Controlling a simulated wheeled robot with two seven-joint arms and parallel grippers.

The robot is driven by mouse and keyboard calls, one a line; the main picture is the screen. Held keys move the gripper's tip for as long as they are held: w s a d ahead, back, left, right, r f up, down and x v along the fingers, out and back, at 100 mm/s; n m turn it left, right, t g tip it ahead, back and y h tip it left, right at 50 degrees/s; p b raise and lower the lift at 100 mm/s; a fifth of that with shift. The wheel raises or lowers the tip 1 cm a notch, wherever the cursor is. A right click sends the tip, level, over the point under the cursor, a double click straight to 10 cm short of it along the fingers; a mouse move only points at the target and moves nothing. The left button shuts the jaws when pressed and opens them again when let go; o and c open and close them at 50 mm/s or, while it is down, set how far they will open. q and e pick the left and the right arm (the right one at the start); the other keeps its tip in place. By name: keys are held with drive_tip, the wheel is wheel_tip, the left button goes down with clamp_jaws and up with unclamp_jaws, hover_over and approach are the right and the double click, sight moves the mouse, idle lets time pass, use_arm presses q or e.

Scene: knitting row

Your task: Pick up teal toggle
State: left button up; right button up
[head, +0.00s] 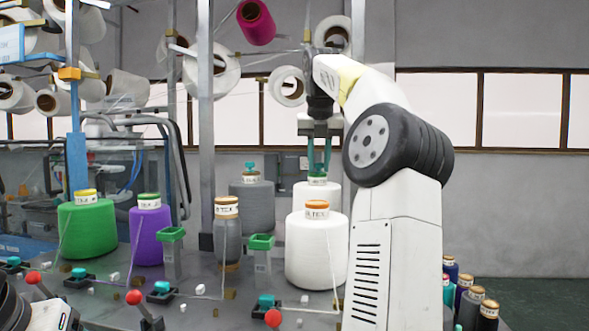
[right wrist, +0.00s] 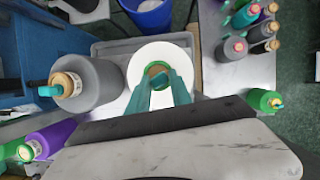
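A small teal toggle (head: 251,166) stands on top of a grey yarn cone (head: 252,205); in the right wrist view the toggle (right wrist: 48,91) sticks out from the cone top at left. Other teal toggles (head: 162,286) sit on black bases along the front of the table. My right gripper (head: 319,165) points down with its teal fingers apart, over the green-ringed top of a white cone (head: 306,195). In the right wrist view its fingers (right wrist: 159,78) flank that cone's top. I cannot tell whether a toggle is between them. My left gripper is out of view.
Green (head: 87,230) and purple (head: 149,237) cones stand at left. A large white cone (head: 316,250) stands in front of my right gripper. Green-topped posts (head: 172,255) and red-knobbed levers (head: 134,297) stand nearer. Small dark cones (head: 470,300) are at right.

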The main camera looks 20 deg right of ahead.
sight(319, 175)
drive_tip(key=shift+r, duration=0.1)
idle(0.3)
drive_tip(key=shift+r, duration=1.65)
drive_tip(key=shift+s+r, duration=0.1)
drive_tip(key=shift+s, duration=0.15)
drive_tip(key=s+a, duration=0.2)
drive_tip(key=s, duration=0.3)
drive_tip(key=s+a, duration=0.3)
drive_tip(key=s, duration=0.2)
drive_tip(key=s+a, duration=0.2)
drive_tip(key=s, duration=0.4)
drive_tip(key=shift+a, duration=0.2)
